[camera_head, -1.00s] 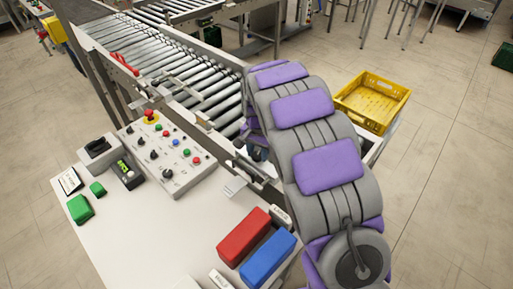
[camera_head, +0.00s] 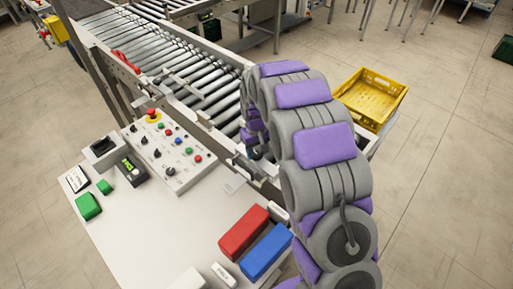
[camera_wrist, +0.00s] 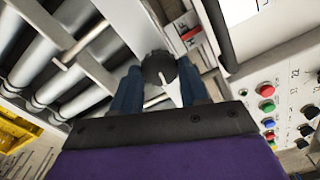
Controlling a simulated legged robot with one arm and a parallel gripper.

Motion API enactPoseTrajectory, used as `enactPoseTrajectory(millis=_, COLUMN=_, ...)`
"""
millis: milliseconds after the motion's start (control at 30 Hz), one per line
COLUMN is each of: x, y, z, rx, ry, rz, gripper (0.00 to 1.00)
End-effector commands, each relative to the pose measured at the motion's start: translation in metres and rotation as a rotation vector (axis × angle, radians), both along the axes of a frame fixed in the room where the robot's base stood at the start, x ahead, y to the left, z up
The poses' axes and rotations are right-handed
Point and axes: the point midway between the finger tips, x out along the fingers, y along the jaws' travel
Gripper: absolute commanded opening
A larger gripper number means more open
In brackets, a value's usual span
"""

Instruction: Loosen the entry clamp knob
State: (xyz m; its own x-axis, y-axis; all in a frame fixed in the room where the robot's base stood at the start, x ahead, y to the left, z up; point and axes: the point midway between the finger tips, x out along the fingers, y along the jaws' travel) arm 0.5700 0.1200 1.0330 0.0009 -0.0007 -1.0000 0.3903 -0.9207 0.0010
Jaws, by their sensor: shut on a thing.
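The entry clamp knob (camera_wrist: 159,68) is a round black knob with a white pointer, in the upper middle of the wrist view. It sits on the pale rail beside the conveyor rollers. The two dark blue fingers of my gripper (camera_wrist: 160,84) stand on either side of the knob and are shut on it. The white pointer lies between the fingers and slants down to the right. In the head view my grey and purple arm reaches to the conveyor's side rail and hides most of the gripper and the knob.
The roller conveyor (camera_head: 185,62) runs behind the rail. A control panel (camera_head: 163,150) with buttons and knobs stands on the white table (camera_head: 165,225). Red (camera_head: 243,231) and blue (camera_head: 266,252) blocks lie close left of my arm. A yellow crate (camera_head: 371,98) is at the right.

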Motion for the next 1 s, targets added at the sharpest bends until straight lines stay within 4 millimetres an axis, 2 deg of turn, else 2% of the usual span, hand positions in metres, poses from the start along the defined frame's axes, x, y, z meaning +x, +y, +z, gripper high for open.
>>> enactPoseTrajectory(millis=400, x=0.0013, y=0.0009, z=0.0009, rx=0.001, ry=-0.005, rz=0.173, gripper=0.13)
enactPoseTrajectory(millis=933, x=0.0006, y=0.0006, z=0.0003, rx=0.001, ry=-0.003, rz=0.192, gripper=0.13)
enactPoseTrajectory(millis=967, x=0.0006, y=0.0006, z=0.0003, rx=0.001, ry=-0.003, rz=0.192, gripper=0.47)
enactPoseTrajectory(millis=1000, x=0.0004, y=0.0005, z=0.0002, rx=0.001, ry=-0.002, rz=0.192, gripper=0.5)
